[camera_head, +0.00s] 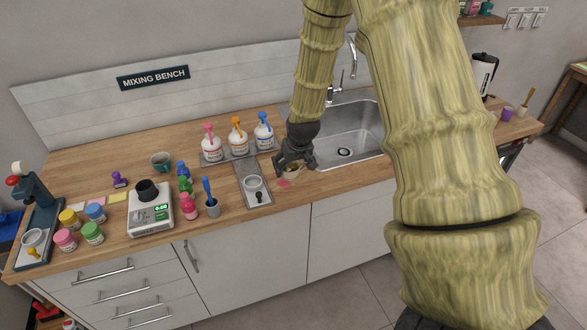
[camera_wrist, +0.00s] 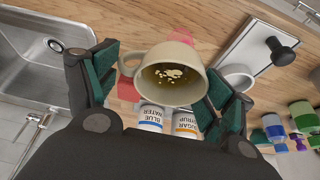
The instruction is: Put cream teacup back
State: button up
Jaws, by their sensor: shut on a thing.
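The cream teacup (camera_wrist: 160,54) is between the green-padded fingers of my gripper (camera_head: 294,163) in the wrist view. Its handle points left, toward one finger. Dark liquid with pale flecks shows inside it. My gripper is shut on the cup. In the head view it is over the counter between the sink and the grey tray, and the fingers hide most of the cup. I cannot tell whether the cup touches the counter.
The sink (camera_head: 345,135) is just right of my gripper. Labelled pump bottles (camera_head: 238,140) stand behind. A scale (camera_head: 151,212) and several small jars stand further left.

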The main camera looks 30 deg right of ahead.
jog(key=shift+d+f+p, duration=0.1)
jog(key=shift+f+p, duration=0.9)
jog(key=shift+f, duration=0.75)
jog(key=shift+f, duration=0.1)
jog(key=o, duration=1.1)
jog(key=shift+o, duration=0.2)
jog(key=shift+r, duration=0.2)
jog(key=shift+b+v, duration=1.75)
jog(key=shift+v, duration=4.05)
jog(key=s+a+f+g, duration=0.1)
jog(key=s+a+f, duration=0.2)
jog(key=f, duration=0.3)
jog(key=s+a+f, duration=0.3)
jog(key=f, duration=0.4)
jog(key=s+a+f+g, duration=0.1)
jog(key=s+a+f, duration=0.3)
jog(key=s, duration=0.5)
jog(key=s+a+f+n+g, duration=0.1)
jog(key=s+a+f, duration=0.4)
jog(key=s+f, duration=0.4)
jog(key=s+a+f+n+g+y, duration=0.1)
jog(key=s+a+f, duration=0.4)
jog(key=s, duration=0.6)
notch_tip(320, 180, down, 2)
jog(key=shift+f, duration=0.1)
